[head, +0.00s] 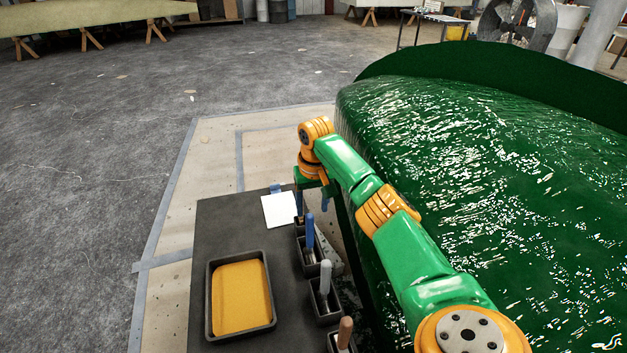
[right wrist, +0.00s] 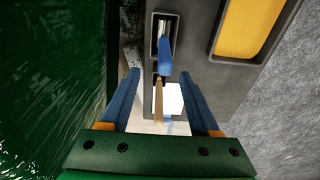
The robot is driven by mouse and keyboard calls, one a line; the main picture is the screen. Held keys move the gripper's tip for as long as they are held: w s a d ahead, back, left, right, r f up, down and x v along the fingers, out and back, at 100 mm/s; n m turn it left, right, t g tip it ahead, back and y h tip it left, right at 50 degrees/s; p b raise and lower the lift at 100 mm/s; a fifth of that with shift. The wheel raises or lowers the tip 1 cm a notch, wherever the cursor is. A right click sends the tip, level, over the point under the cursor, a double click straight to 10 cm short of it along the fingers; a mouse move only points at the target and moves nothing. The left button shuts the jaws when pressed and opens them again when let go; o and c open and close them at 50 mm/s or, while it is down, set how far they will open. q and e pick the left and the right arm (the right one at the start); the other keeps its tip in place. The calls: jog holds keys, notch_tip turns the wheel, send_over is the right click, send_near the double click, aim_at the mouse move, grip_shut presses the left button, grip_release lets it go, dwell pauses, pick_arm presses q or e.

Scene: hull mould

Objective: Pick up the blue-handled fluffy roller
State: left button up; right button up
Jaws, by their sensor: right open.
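The blue-handled roller (head: 310,232) stands upright in a dark holder at the right edge of the dark bench. Its blue handle also shows in the right wrist view (right wrist: 165,52), in the upper middle; its fluffy head is hidden in the holder. My right gripper (head: 299,206) points down just beyond the blue handle, as seen from the head. In the right wrist view, its blue fingers (right wrist: 160,76) are apart, with nothing held. A tan-handled tool (right wrist: 157,98) shows between the fingers, farther below. My left gripper is not in view.
Holders with a grey-handled tool (head: 325,278) and a brown-handled one (head: 345,332) stand nearer. A tray with a yellow floor (head: 241,295) and a white sheet (head: 279,210) lie on the bench (head: 222,216). The glossy green hull (head: 480,150) rises close on the right.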

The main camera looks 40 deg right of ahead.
aim_at(310, 216)
jog(key=shift+s+a+f+b, duration=0.2)
jog(key=shift+a+f, duration=0.15)
jog(key=shift+f, duration=0.3)
jog(key=shift+s+a+f+b, duration=0.1)
jog(key=shift+a+f+b, duration=0.1)
jog(key=shift+a+f, duration=0.3)
jog(key=f, duration=0.2)
jog(key=w+d+f+b, duration=0.1)
jog(key=shift+f, duration=0.1)
jog(key=shift+d+f, duration=0.1)
jog(key=shift+f, duration=0.15)
jog(key=shift+r, duration=0.2)
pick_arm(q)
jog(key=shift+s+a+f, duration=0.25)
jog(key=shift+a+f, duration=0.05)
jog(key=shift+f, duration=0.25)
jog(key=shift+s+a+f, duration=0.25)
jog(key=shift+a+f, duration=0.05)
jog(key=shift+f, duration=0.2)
pick_arm(e)
jog(key=shift+s, duration=0.1)
grip_shut()
